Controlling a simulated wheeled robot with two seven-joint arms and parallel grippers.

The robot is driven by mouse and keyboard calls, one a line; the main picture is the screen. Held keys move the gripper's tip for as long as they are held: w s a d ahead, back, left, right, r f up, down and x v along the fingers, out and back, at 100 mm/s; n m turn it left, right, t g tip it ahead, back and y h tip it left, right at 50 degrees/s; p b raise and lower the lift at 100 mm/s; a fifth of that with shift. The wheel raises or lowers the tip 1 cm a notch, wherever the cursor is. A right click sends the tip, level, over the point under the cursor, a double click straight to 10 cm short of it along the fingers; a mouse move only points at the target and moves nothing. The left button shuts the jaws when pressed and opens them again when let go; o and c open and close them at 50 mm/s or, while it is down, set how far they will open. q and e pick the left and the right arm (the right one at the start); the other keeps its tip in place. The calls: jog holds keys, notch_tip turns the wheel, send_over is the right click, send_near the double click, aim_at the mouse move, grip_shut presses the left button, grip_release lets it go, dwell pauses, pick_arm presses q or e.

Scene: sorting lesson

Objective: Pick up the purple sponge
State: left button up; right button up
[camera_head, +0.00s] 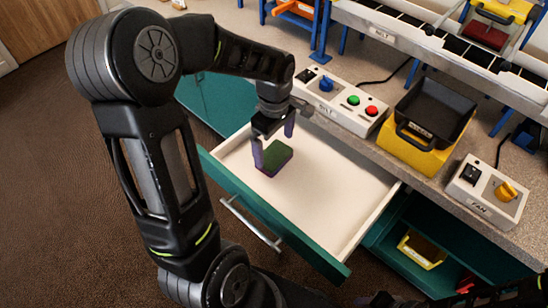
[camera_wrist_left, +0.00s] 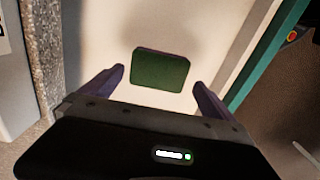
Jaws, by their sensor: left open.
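The purple sponge (camera_head: 276,156) lies in the open drawer, toward its left end; its top face is green and its sides are purple. In the left wrist view the sponge (camera_wrist_left: 160,71) sits ahead, between the lines of the two fingers. My left gripper (camera_head: 273,149) is open above the sponge, with one purple finger on each side; it also shows in the left wrist view (camera_wrist_left: 158,79). Nothing is held. I cannot tell the exact height of the fingertips over the sponge. I see no fingers of my right gripper.
The white drawer (camera_head: 325,205) with a teal front is otherwise empty. On the counter behind stand a control box (camera_head: 340,101) with buttons, a black bin (camera_head: 433,111) on a yellow base, and a fan switch box (camera_head: 487,190). A yellow bin (camera_head: 420,248) sits on the shelf below.

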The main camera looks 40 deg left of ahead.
aim_at(274, 155)
pick_arm(q)
notch_tip(274, 155, down, 4)
jog(key=shift+w+a+r+b, duration=0.1)
jog(key=shift+b, duration=0.2)
jog(key=shift+c, duration=0.2)
jog(key=c, duration=1)
notch_tip(274, 155, up, 10)
jog(key=p, duration=0.2)
dwell(0.6)
